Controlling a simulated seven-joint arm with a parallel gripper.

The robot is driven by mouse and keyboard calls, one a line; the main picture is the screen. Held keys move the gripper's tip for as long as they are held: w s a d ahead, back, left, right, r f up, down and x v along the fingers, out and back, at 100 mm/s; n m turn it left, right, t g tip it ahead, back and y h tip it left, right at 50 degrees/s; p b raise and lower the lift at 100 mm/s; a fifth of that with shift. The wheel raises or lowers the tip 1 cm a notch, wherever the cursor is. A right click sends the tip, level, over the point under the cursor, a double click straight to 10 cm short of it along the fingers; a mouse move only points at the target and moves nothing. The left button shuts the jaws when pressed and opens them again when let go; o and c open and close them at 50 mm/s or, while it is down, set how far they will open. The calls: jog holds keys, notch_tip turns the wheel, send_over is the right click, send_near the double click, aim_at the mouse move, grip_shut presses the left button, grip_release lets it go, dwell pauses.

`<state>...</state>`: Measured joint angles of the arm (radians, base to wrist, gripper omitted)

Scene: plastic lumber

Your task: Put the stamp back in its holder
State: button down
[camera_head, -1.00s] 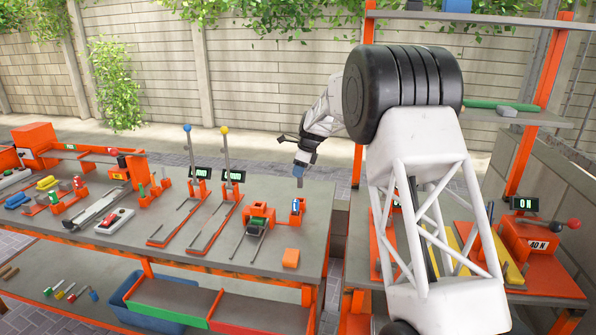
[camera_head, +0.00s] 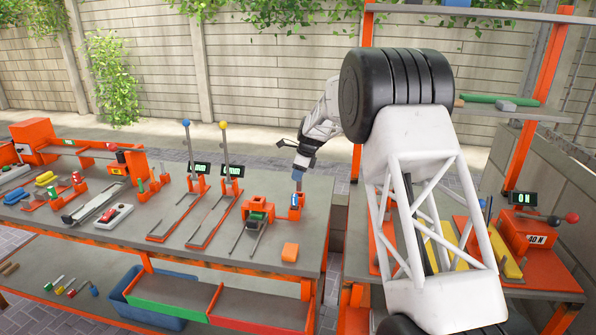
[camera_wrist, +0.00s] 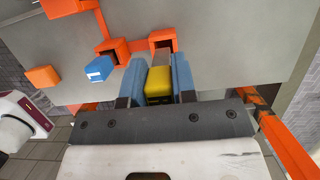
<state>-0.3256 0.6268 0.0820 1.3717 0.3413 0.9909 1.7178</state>
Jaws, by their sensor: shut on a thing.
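My gripper (camera_wrist: 158,84) is shut on a yellow block (camera_wrist: 158,83), which appears to be the stamp; its blue finger pads press both sides. In the head view my gripper (camera_head: 298,176) is just above a small orange stand (camera_head: 295,212) at the right of the table, and the held block cannot be made out. In the wrist view an open orange box (camera_wrist: 163,36), likely the holder, lies just beyond the block. Whether they touch is unclear. A second orange box (camera_wrist: 107,45) with a blue-and-white piece (camera_wrist: 99,69) is left of it.
An orange cube (camera_head: 290,252) lies near the table's front edge. An orange fixture with rails (camera_head: 257,208) stands left of my gripper. Two tall rods with blue (camera_head: 185,123) and yellow knobs (camera_head: 223,127) rise farther left. The tabletop around the cube is clear.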

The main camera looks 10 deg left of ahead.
aim_at(298, 190)
jog(key=shift+f, duration=0.75)
jog(key=shift+f, duration=2.2)
dwell(2.1)
jog(key=c, duration=0.8)
grip_release()
jog(key=shift+c, duration=0.2)
jog(key=shift+r, duration=0.1)
jog(key=v, duration=0.7)
jog(key=shift+r, duration=0.3)
jog(key=shift+d, duration=0.2)
